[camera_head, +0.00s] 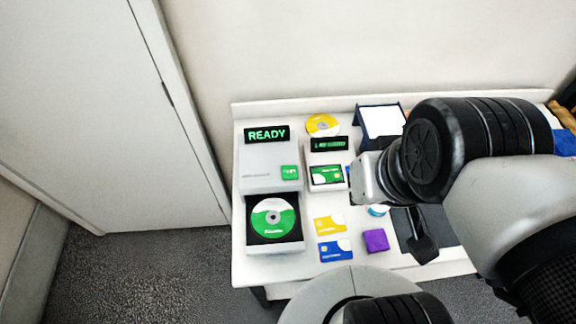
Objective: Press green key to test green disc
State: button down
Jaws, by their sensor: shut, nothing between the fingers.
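The green key (290,172) is a small square button on the front right of the white disc player (258,178). The green disc (273,218) lies in the player's pulled-out dark tray. A display (267,134) behind the player reads READY in green. My gripper (424,252) is the dark end below my wrist, partly hidden by my arm. It is shut and empty, well to the right of the key and apart from it.
A card reader (327,150) with a green card (326,176) stands right of the player. A yellow disc (322,124) lies behind it. Yellow (329,226) and blue (335,249) cards and a purple block (376,240) lie in front. A dark-framed white panel (381,120) stands at the back.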

jog(key=w+a+f+m+g+y, duration=0.2)
jog(key=w+a+y, duration=0.1)
jog(key=w+a, duration=0.1)
jog(key=m+y+p, duration=0.2)
jog(key=m+y, duration=0.4)
jog(key=m, duration=0.4)
send_over(290, 174)
notch_tip(290, 174, down, 11)
jog(key=shift+f+b, duration=0.1)
jog(key=shift+b, duration=0.25)
notch_tip(290, 174, down, 9)
jog(key=b, duration=0.7)
jog(key=shift+r, duration=0.2)
jog(key=shift+f, duration=0.15)
jog(key=shift+f+b, duration=0.25)
jog(key=shift+b, duration=0.35)
